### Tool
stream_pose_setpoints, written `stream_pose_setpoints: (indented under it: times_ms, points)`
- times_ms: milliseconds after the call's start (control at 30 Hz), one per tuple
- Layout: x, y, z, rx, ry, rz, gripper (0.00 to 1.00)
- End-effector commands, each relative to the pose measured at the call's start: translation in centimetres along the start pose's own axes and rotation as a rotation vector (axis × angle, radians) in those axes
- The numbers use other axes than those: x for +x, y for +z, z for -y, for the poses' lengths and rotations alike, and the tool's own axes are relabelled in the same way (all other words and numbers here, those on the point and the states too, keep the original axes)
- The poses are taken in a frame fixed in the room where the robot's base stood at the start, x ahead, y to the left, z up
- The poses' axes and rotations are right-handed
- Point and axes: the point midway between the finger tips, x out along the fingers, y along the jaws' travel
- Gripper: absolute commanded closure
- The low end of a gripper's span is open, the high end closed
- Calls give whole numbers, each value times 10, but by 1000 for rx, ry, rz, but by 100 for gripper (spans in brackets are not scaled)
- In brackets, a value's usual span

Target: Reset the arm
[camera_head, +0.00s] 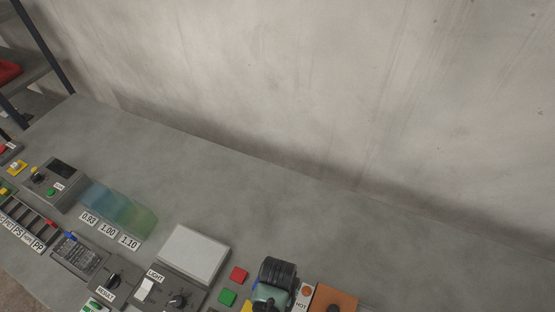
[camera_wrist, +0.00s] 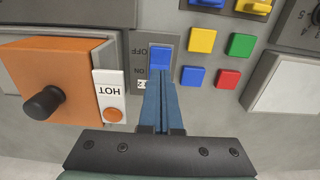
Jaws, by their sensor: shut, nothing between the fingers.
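My gripper (camera_wrist: 163,76) points down at the bench in the wrist view. Its two blue fingers lie together with nothing between them. Their tips are at the near edge of a blue rocker switch (camera_wrist: 160,56) marked OFF and ON, and partly cover its plate; I cannot tell whether they touch it. In the head view my dark wrist and a greenish part of it show at the bottom, right of the middle, and hide the switch.
An orange box (camera_wrist: 60,68) with a black knob stands beside the fingers, along with a HOT indicator plate (camera_wrist: 112,84). Coloured squares, including a red one (camera_head: 238,274), and a white panel (camera_head: 190,251) lie on the other side. The rear grey bench (camera_head: 300,205) is clear before the wall.

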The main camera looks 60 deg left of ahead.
Motion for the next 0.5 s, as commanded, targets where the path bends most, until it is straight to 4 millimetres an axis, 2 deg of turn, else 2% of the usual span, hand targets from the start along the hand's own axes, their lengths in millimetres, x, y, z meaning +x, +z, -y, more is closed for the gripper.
stream_pose_setpoints:
  times_ms: [33, 200, 500]
  points:
    - [-8, 0, 0, 0, 0, 0, 100]
    - [-20, 0, 0, 0, 0, 0, 100]
    - [-19, 0, 0, 0, 0, 0, 100]
